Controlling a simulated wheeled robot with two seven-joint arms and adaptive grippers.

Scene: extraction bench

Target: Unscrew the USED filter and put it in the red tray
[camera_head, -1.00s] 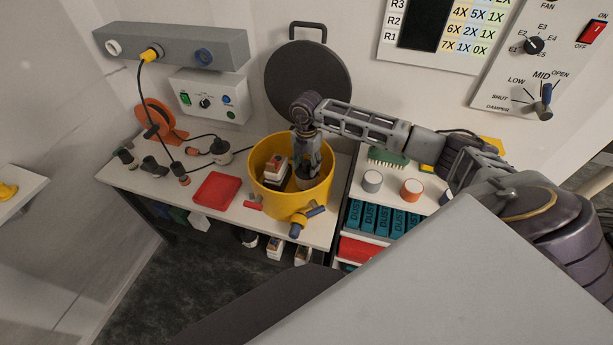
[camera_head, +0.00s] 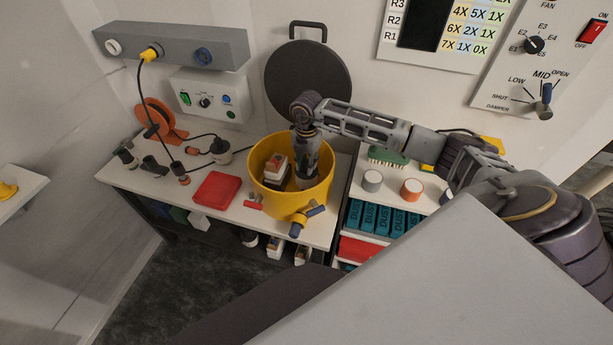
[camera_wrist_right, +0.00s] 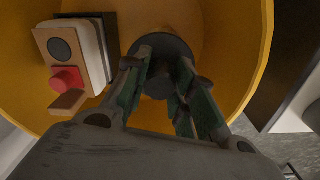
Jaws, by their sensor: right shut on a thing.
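The yellow bucket (camera_head: 323,195) stands open on the white bench. My right gripper (camera_head: 306,180) reaches down into it, pointing downward. In the right wrist view the gripper (camera_wrist_right: 164,80) is shut on a dark round part (camera_wrist_right: 160,45), which I take to be the used filter; no label on it shows. The fingers hide part of it, and I cannot tell whether it is still threaded in place. The red tray (camera_head: 216,189) lies empty on the bench, left of the bucket. My left gripper is not in view.
Inside the bucket, a block with a red knob (camera_wrist_right: 66,79) sits beside the gripper. A blue-handled fitting (camera_head: 307,218) sticks out at the bucket's front. A round dark lid (camera_head: 308,80) leans behind. White and orange-banded cylinders (camera_head: 411,189) stand on the right shelf.

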